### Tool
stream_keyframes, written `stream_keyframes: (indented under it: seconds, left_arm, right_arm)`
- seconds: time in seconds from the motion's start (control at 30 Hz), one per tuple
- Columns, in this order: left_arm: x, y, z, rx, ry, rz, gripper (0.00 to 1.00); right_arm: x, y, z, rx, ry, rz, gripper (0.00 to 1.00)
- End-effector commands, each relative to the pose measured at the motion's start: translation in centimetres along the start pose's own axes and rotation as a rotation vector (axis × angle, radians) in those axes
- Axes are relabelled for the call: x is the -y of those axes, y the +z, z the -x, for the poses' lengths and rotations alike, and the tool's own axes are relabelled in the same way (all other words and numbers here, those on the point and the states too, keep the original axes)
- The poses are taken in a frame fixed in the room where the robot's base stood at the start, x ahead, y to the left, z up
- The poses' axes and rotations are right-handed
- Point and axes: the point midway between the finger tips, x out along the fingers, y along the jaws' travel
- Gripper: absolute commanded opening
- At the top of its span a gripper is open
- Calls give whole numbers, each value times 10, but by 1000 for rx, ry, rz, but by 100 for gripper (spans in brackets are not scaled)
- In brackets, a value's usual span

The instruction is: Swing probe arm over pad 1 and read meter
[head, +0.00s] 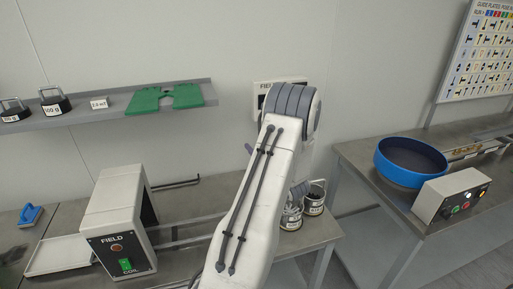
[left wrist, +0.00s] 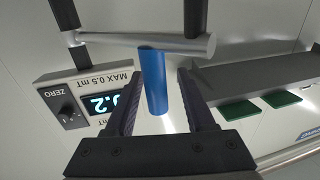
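The probe arm shows in the left wrist view as a grey bar (left wrist: 185,45) with a blue handle (left wrist: 153,80) hanging from it. My left gripper (left wrist: 158,76) is open, with one finger on each side of the blue handle and a visible gap beside it. The meter (left wrist: 88,103) is at the left of that view, upside down, marked MAX 0.5 mT, its lit display partly hidden by a finger and showing about "0.2". In the head view the meter (head: 266,86) is mostly behind my left arm, which also hides the probe arm. No numbered pad can be made out.
A FIELD COIL box (head: 117,225) stands on the left bench, with cans (head: 314,198) at its right. Green plates (head: 165,97) and weights (head: 54,102) sit on the wall shelf. The right bench holds a blue bowl (head: 410,162) and a button box (head: 452,195).

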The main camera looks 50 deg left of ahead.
Motion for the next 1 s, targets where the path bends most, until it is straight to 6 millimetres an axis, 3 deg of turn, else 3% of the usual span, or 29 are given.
stream_keyframes:
  seconds: [0.17, 0.6, 0.8, 1.0]
  left_arm:
    - [-2, 2, 10, 0, 4, 0, 54]
    - [-1, 2, 90, 0, 3, 0, 54]
    - [0, 1, 104, 0, 0, 0, 54]
    - [0, 0, 105, 0, -1, 0, 54]
  right_arm:
    - [0, 0, -5, 0, 0, 0, 50]
    - [-2, 2, -32, 0, 0, 1, 50]
    - [-2, 2, -35, 0, 0, 1, 50]
    - [-2, 2, -34, 0, 0, 1, 50]
